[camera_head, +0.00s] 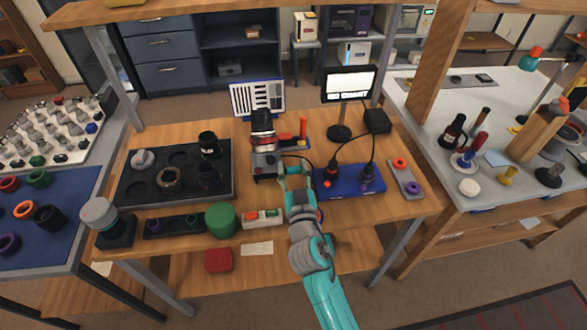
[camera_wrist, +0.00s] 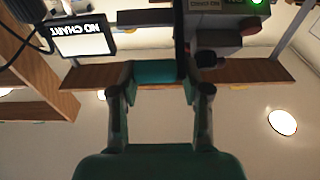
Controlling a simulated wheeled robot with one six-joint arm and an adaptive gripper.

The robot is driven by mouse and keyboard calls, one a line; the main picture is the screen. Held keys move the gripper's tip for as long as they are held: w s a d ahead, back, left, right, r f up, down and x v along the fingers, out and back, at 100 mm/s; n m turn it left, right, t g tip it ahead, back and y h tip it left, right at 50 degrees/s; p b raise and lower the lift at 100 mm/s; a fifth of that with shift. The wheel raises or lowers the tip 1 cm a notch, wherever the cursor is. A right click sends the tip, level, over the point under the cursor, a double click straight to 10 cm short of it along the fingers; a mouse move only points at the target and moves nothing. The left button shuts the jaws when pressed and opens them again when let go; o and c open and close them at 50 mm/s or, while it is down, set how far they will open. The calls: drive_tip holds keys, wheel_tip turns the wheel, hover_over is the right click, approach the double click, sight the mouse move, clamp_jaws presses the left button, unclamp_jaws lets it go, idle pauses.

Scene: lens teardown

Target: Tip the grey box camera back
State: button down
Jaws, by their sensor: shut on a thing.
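The grey box camera (camera_head: 265,166) is in the middle of the wooden bench in the head view. A grey and red body (camera_wrist: 218,42) shows just right of the fingers, partly cut off.
A lit screen reading NO CHART (camera_head: 349,84) stands behind on a dark stand. A blue box (camera_head: 345,182) with cables is close on the right. A black tray (camera_head: 135,182) with dark round parts is on the left.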

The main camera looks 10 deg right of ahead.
drive_tip(key=c, duration=0.7)
unclamp_jaws()
drive_tip(key=shift+d+f+h, duration=0.4)
drive_tip(key=shift+d+f, duration=0.05)
drive_tip(key=shift+d, duration=0.05)
drive_tip(key=shift+r, duration=0.1)
drive_tip(key=shift+a+r, duration=0.15)
drive_tip(key=shift+a, duration=0.1)
drive_tip(key=s, duration=0.4)
drive_tip(key=s+f, duration=0.1)
drive_tip(key=s, duration=0.6)
drive_tip(key=shift+s+f, duration=0.3)
drive_tip(key=shift+s, duration=0.1)
